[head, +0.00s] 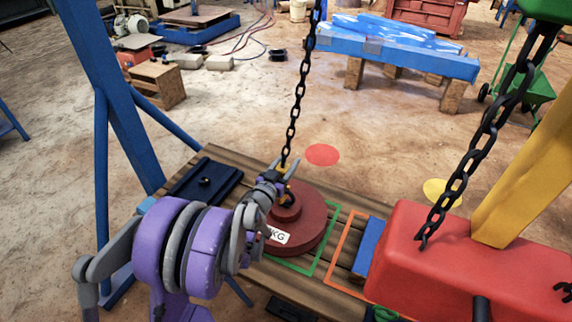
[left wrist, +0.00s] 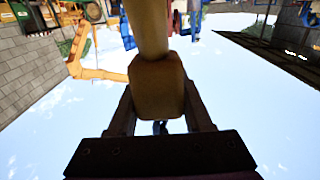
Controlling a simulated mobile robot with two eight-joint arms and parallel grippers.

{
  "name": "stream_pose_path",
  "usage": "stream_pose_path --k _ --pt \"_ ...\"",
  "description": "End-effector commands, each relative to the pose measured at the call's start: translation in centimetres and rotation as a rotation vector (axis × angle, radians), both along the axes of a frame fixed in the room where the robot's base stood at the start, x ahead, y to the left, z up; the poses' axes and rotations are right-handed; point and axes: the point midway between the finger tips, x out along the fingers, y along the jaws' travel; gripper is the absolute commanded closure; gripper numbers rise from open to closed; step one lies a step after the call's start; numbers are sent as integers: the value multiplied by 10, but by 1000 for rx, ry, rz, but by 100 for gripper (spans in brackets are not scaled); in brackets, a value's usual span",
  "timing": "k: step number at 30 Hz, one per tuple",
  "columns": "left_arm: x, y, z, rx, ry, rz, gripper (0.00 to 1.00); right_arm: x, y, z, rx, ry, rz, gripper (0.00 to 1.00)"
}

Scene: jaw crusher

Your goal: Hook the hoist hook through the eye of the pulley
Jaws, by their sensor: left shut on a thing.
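A red stepped disc with a white "KG" label, which looks like the pulley (head: 310,236), lies flat on the wooden table. A small dark eye (head: 287,198) stands at its top centre, partly hidden by my gripper. The yellowish hoist hook (head: 282,171) hangs from a black chain (head: 293,118) just above. My left gripper (head: 282,177) is at the hook, over the disc. In the left wrist view its fingers (left wrist: 158,108) are shut on a tan, rounded block (left wrist: 156,85), the hook's body. The hook's tip is hidden, so I cannot tell whether it passes through the eye.
Green (head: 325,252) and orange (head: 340,246) outlines mark the wooden table (head: 345,202). A black plate (head: 206,183) lies left of the disc. A blue frame post (head: 112,95) stands at left. A large red machine (head: 440,255) with a second chain (head: 478,150) blocks the right.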

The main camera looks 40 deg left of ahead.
Motion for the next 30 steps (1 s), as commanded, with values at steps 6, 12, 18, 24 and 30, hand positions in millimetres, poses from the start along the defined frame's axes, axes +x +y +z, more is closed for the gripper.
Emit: stream_pose_path --k 6,12,18,24,30 --pt "3 1 6 -1 -1 -1 100 0 0 5 0 -2 0 50" --pt "3 1 6 -1 -1 -1 100 0 0 4 0 -1 0 50" --pt "5 1 8 -1 -1 -1 45 0 0 6 0 -2 0 50" --pt "5 1 7 0 0 0 15 0 0 5 0 -2 0 50" --pt "5 1 7 0 0 0 15 0 0 5 0 -2 0 50"
